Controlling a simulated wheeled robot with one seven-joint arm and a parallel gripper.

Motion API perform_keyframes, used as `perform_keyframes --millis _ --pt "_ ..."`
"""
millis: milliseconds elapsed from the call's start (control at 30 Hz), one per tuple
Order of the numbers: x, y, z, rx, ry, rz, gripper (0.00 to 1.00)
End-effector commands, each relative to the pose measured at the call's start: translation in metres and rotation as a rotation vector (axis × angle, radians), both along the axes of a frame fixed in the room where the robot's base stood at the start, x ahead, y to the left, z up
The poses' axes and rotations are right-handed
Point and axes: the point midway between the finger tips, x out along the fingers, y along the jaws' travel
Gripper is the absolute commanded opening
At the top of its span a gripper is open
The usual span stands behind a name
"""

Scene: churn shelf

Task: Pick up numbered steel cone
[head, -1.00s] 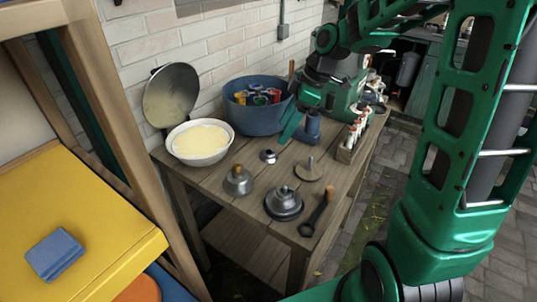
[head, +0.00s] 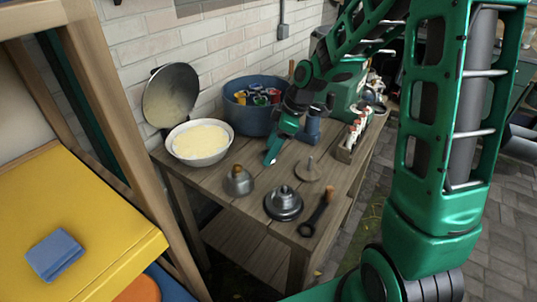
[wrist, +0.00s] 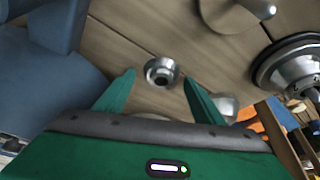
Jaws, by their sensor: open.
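A small round steel piece (wrist: 161,70) with a dark centre, likely the numbered steel cone, sits on the wooden table; no number is readable. In the wrist view it lies just beyond and between the open fingertips of my gripper (wrist: 158,77), and no contact shows. In the head view my gripper (head: 270,159) reaches down over that spot and hides the piece. Other steel pieces stand nearby: a grey bell shape with a brass-coloured top (head: 238,182), a stepped round piece (head: 283,205) and a disc with an upright pin (head: 308,170).
A blue tub (head: 252,119) with coloured items stands behind my gripper, and a blue boot-like object (head: 312,126) is close on its right. A cream-filled bowl (head: 200,157), a rack of small bottles (head: 350,145) and a wooden-handled tool (head: 318,212) share the table.

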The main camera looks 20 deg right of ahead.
Motion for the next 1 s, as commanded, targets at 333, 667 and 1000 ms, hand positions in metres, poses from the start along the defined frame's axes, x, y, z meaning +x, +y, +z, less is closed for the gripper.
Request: perform_keyframes --millis 333,667,1000 --pt "0.000 0.000 0.000 0.000 -0.001 0.000 0.19" --pt "0.000 -0.001 0.000 -0.001 0.000 -0.001 0.19" --pt "0.001 -0.001 0.028 -0.002 -0.003 -0.002 0.00"
